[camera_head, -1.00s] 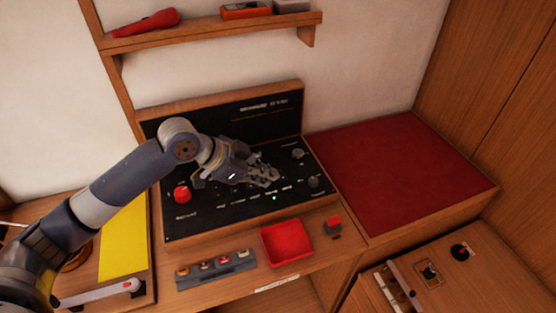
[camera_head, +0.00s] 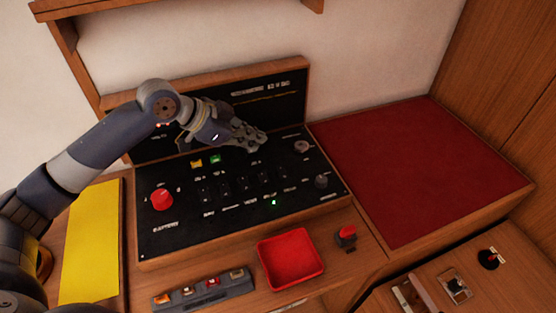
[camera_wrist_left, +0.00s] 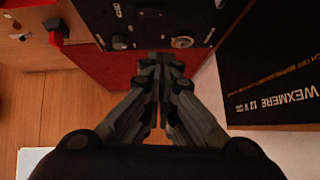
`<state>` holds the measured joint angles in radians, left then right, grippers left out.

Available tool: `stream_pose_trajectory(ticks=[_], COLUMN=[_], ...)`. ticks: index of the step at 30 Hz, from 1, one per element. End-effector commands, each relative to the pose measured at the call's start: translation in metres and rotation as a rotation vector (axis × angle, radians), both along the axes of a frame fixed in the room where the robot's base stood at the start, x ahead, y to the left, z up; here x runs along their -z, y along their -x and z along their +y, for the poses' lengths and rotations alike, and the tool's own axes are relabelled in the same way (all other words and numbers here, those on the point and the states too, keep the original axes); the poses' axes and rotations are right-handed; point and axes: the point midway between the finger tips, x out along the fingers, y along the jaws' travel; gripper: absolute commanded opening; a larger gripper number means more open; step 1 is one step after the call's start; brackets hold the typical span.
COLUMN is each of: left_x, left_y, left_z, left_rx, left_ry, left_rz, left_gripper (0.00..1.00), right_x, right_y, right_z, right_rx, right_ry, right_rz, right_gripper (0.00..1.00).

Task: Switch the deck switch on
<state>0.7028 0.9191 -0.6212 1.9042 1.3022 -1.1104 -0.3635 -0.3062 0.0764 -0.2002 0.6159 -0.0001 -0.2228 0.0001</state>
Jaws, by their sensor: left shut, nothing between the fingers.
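A black switch panel (camera_head: 180,226) in a wooden frame shows in the head view, with a row of small dark switches (camera_head: 243,182) across its middle. Labels run below the switches, too small to read surely, so I cannot tell which one is the deck switch. A small green light (camera_head: 274,202) is lit under the right part of the row. My left gripper (camera_head: 262,145) is shut and empty, above the panel's back part, apart from the switches. In the left wrist view its fingers (camera_wrist_left: 162,68) are together, with a panel edge (camera_wrist_left: 150,22) beyond. My right gripper is not seen.
A red knob (camera_head: 162,199) is at the panel's left and dark knobs (camera_head: 301,147) at its right. A red tray (camera_head: 291,258), a red-topped switch (camera_head: 347,235) and a fuse strip (camera_head: 204,290) lie in front. A red cushion (camera_head: 405,170) is to the right.

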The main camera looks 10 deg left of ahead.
Motion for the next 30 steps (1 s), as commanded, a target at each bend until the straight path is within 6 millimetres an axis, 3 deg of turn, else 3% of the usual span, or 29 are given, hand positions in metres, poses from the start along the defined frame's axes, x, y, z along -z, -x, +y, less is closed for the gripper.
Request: stream_pose_trajectory(ticks=[14,27,30], left_x=[0.007,0.068,0.085], left_y=[-0.006,-0.046,-0.048], left_z=[-0.008,-0.056,-0.053], left_rx=[0.001,0.001,-0.002], left_ry=[0.003,0.001,-0.002], left_rz=[0.002,0.002,0.004], left_gripper=[0.0,0.0,0.0], right_x=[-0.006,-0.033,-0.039], right_y=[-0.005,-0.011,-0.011], right_z=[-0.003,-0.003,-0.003], right_rx=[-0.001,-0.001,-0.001], right_ry=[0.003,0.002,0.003], right_rz=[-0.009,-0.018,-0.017], right_gripper=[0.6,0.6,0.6])
